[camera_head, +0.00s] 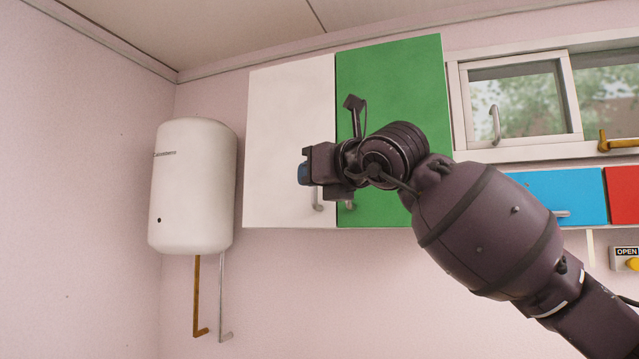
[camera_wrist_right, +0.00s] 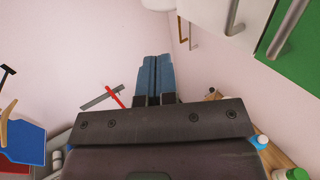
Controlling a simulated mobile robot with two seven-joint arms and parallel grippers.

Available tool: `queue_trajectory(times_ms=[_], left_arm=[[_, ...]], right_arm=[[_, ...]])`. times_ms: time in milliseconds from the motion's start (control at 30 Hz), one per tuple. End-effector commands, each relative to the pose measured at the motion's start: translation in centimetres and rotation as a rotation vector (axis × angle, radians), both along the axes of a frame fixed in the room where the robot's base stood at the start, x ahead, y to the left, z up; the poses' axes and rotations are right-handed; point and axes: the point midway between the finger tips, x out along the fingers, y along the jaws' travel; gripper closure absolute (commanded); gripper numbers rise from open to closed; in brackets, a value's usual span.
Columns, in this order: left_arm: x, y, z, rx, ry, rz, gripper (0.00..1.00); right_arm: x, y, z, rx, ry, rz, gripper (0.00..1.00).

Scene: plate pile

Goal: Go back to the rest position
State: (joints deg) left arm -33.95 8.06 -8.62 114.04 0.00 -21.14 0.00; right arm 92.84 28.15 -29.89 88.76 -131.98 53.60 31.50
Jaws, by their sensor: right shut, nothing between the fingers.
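My right arm comes in from the lower right in the head view and is raised in front of the wall cabinet. The cabinet's green door (camera_head: 400,90) is behind the arm. Whether the gripper touches the cabinet cannot be told, but no contact shows. My left gripper is not in view.
A white water heater (camera_head: 192,185) with two pipes hangs left of the cabinet. A window (camera_head: 520,100), a blue drawer front (camera_head: 575,190) and a red one (camera_head: 624,193) are at the right. The right wrist view shows a wooden surface (camera_wrist_right: 278,158) with small bottles.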

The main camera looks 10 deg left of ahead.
Motion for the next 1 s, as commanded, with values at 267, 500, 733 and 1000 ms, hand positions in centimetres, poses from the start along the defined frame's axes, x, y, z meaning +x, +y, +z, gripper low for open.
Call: queue_trajectory(times_ms=[267,500,733,1000], left_arm=[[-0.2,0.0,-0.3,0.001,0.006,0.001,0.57],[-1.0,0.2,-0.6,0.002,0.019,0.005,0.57],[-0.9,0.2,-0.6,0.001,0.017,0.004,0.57],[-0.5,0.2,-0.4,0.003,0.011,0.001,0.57]], right_arm=[[-0.8,0.2,0.0,0.001,0.001,-0.001,1.0],[-1.5,0.8,0.7,0.005,-0.062,0.055,1.0],[-7.3,3.2,3.1,0.151,-0.085,0.381,1.0],[-12.0,2.3,3.7,0.493,0.058,0.732,1.0]])
